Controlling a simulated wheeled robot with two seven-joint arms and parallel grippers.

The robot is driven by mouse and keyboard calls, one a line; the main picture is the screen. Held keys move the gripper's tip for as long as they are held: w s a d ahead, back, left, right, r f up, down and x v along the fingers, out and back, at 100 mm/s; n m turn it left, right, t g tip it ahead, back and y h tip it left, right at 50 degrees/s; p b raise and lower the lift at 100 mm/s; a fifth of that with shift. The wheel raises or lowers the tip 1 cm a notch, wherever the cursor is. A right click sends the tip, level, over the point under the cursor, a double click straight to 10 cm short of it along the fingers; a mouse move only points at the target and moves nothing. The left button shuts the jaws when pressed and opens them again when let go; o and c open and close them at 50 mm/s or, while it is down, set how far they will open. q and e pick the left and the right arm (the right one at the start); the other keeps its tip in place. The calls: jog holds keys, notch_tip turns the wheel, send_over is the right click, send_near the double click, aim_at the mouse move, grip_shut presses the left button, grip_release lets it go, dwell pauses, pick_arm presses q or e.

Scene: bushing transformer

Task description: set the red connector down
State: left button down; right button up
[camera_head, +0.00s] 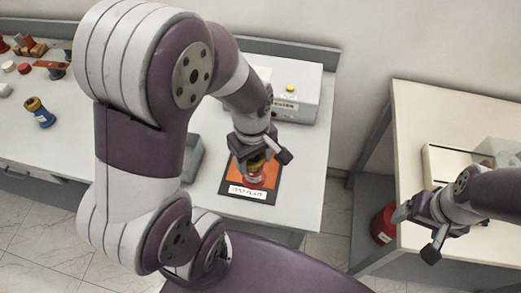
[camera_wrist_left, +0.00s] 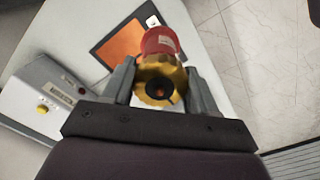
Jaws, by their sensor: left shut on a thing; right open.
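The red connector (camera_wrist_left: 160,41) has a red body and a gold ring, and it sits between the fingers of my left gripper (camera_wrist_left: 160,88), which is shut on it. In the head view the connector (camera_head: 256,178) is at the orange-and-black test place mat (camera_head: 229,207), partly hidden by my left gripper (camera_head: 262,160). I cannot tell whether it touches the mat. In the left wrist view the mat (camera_wrist_left: 122,46) shows beside the connector. My right gripper (camera_head: 418,215) is open and empty at the right, near the other table.
A grey box with a yellow button (camera_head: 300,97) stands behind the mat. A blue-and-yellow connector (camera_head: 40,112) and several small parts lie on the left of the bench. A red can (camera_head: 383,224) stands below the right table (camera_head: 420,110). A grey tray (camera_head: 193,158) is left of the mat.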

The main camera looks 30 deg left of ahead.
pick_arm(q)
jog(key=w+a+f+p, duration=0.2)
jog(key=w+a+f, duration=0.3)
jog(key=w+f, duration=0.4)
jog(key=shift+w+f+p, duration=0.25)
jog(key=shift+f+p, duration=0.1)
jog(key=shift+f, duration=0.55)
jog(key=shift+c, duration=1.6)
grip_release()
jog(key=shift+s+d, duration=0.1)
jog(key=shift+d, duration=0.05)
pick_arm(e)
jog(key=r, duration=0.3)
jog(key=shift+w+a, duration=0.1)
jog(key=shift+w, duration=0.15)
